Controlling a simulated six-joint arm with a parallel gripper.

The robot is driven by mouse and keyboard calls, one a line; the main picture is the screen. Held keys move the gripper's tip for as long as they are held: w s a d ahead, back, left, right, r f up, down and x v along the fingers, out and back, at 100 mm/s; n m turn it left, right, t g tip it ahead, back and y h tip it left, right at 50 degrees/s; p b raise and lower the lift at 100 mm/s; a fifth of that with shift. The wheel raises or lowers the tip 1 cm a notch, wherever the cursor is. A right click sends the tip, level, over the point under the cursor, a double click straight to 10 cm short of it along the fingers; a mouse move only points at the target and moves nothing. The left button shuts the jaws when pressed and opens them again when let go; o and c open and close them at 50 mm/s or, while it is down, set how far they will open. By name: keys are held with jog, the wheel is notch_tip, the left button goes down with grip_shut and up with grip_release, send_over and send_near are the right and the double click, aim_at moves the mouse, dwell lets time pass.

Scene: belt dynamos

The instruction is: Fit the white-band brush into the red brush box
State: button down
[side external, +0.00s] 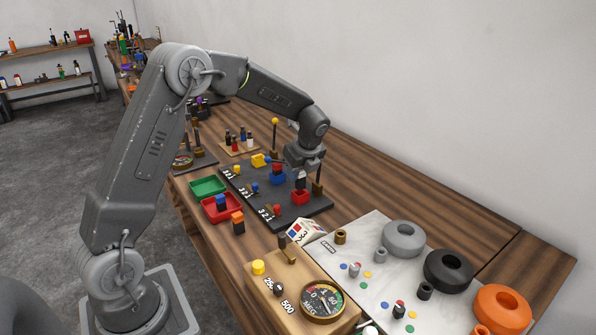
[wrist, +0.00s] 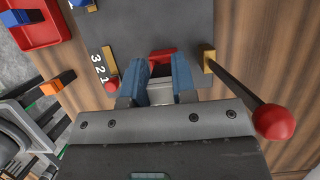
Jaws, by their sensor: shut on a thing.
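My gripper (side external: 300,171) is shut on the white-band brush (side external: 300,180), a dark block with a pale band, directly above the red brush box (side external: 300,197) on the dark board. In the wrist view the brush (wrist: 160,93) shows pale between the two bluish fingers of my gripper (wrist: 158,82). The red brush box (wrist: 163,57) shows just beyond the brush, partly covered by the fingers. The brush looks upright. I cannot tell whether its lower end is inside the box, because the fingers and box wall hide it.
A post with a red ball (wrist: 273,121) stands close to my gripper. The blue brush box (side external: 277,178) holds a red-banded brush. A red tray (side external: 208,217), a green tray (side external: 208,187) and an orange-banded brush (side external: 238,224) are at left. A gauge box (side external: 284,312) stands in front.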

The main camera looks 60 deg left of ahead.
aim_at(298, 191)
jog(key=shift+f, duration=1.75)
jog(key=c, duration=1.1)
grip_release()
jog(key=shift+f, duration=0.1)
jog(key=shift+o, duration=1.3)
jog(key=v, duration=1.3)
jog(key=shift+d+r, duration=0.2)
jog(key=shift+r, duration=0.3)
jog(key=s+d+r+n+t+h, duration=0.1)
jog(key=s+d+r+n+t, duration=0.15)
jog(key=s+d+n, duration=0.35)
jog(key=s+d+r+n+t+h, duration=0.1)
jog(key=s+d+r+n, duration=0.2)
jog(key=s, duration=0.4)
jog(key=s+d+n+t+h, duration=0.1)
jog(key=s+d+n, duration=0.1)
jog(key=s+n, duration=0.2)
jog(key=s+d+f+n+t+h, duration=0.1)
jog(key=s+d+n, duration=0.1)
jog(key=s+n, duration=0.3)
jog(key=s, duration=0.4)
jog(key=shift+d+f, duration=0.25)
jog(key=shift+d, duration=0.1)
